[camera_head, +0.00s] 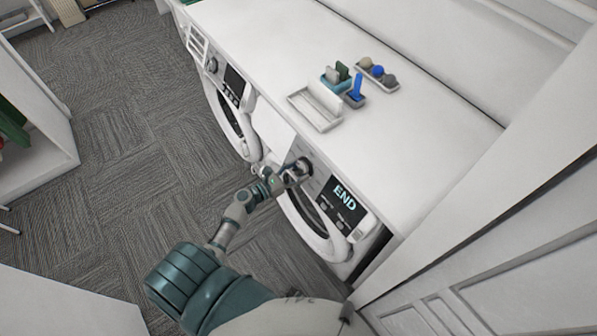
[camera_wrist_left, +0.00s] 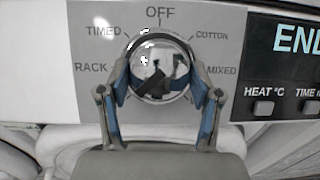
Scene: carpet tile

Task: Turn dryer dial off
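The dryer dial (camera_wrist_left: 160,50) is a round, shiny metal knob on a grey panel, with OFF printed above it and TIMED, RACK, COTTON and MIXED around it. I cannot tell which label it points to. In the head view the dial (camera_head: 305,164) is on the front of the nearer machine, left of a black END display (camera_head: 341,200). My left gripper (camera_wrist_left: 159,82) has its two blue-padded fingers on either side of the dial, apparently touching its rim. In the head view the left gripper (camera_head: 296,172) reaches the dial. My right gripper is not in view.
A second white machine (camera_head: 232,100) stands further left. The white top (camera_head: 420,130) holds a white tray (camera_head: 314,108), small blue holders (camera_head: 336,80) and a tray of balls (camera_head: 378,74). White panelling (camera_head: 480,280) is close on the right. Carpet (camera_head: 120,130) is clear on the left.

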